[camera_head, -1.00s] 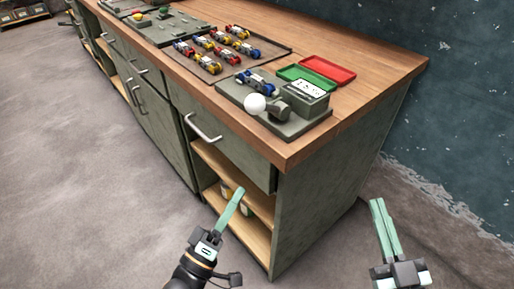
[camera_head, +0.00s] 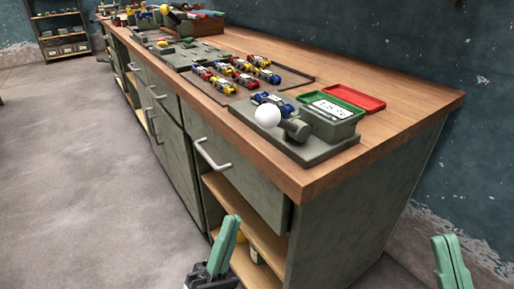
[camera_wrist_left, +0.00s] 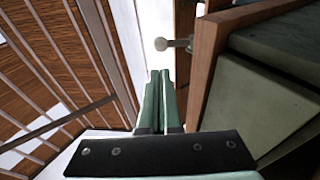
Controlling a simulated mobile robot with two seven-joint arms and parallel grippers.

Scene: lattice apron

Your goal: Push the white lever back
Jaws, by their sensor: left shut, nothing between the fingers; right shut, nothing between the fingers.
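The white lever knob (camera_head: 267,117) is a round ball on a short grey arm. It stands on a grey-green base plate (camera_head: 318,155) near the front right corner of the wooden counter. A pale ball on a stem (camera_wrist_left: 162,44), which looks like the same lever, shows in the left wrist view beyond the fingers. My left gripper (camera_head: 231,222) is shut and empty, below the counter top in front of the open shelf. It also shows in the left wrist view (camera_wrist_left: 160,76). My right gripper (camera_head: 447,240) is shut and empty, right of the cabinet. Neither touches the lever.
A blue toy car (camera_head: 272,98) and a grey box with a printed card (camera_head: 333,112) share the base plate. Green (camera_head: 345,97) and red (camera_head: 358,95) trays lie behind. A tray of several toy cars (camera_head: 290,82) is further left. The counter edge (camera_head: 300,190) overhangs the drawer handle (camera_head: 212,156).

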